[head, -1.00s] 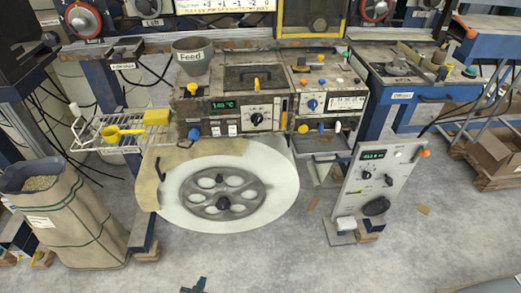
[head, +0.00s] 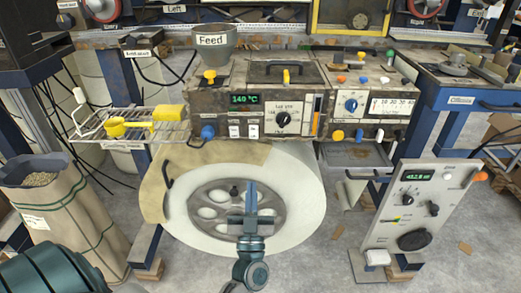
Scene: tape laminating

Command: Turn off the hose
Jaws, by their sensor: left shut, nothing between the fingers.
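No hose or hose switch can be told for certain. The main machine (head: 240,98) has a dial (head: 283,118), white rocker switches (head: 253,131), a green readout of 140 °C and coloured knobs. A grey control panel (head: 410,238) stands tilted at the right, with a green display (head: 411,175), dark knobs and a white button (head: 447,175). My left gripper (head: 251,190) is shut and empty. It appears in front of the large white roll (head: 295,195) and hides part of its spoked hub. My right gripper is out of view.
A wire shelf (head: 135,128) with yellow items stands left of the machine. A brown sack (head: 62,215) stands on the floor at left. A blue bench (head: 435,110) is at right. Bare floor (head: 325,260) lies between the roll and the grey panel.

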